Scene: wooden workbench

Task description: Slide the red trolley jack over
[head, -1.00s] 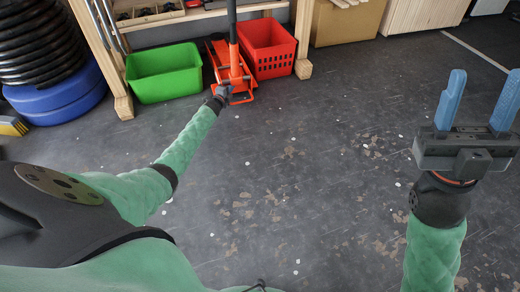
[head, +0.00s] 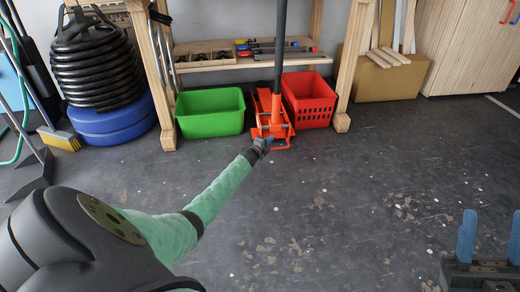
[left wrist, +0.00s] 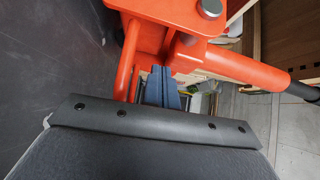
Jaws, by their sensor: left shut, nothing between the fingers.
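The red trolley jack (head: 270,108) stands on the floor between a green crate and a red crate, its long dark handle rising upright. My left gripper (head: 266,143) is at the jack's front end, low near the floor. In the left wrist view its blue fingers (left wrist: 161,82) are together with nothing between them, beside the jack's red frame (left wrist: 160,35) and bars. I cannot tell whether they touch it. My right gripper (head: 489,240) is at the lower right, its blue fingers wide apart and empty, far from the jack.
The green crate (head: 210,113) is left of the jack and the red crate (head: 309,100) right, both close. A wooden bench with a lower shelf (head: 240,62) stands over them. Floor in front is clear.

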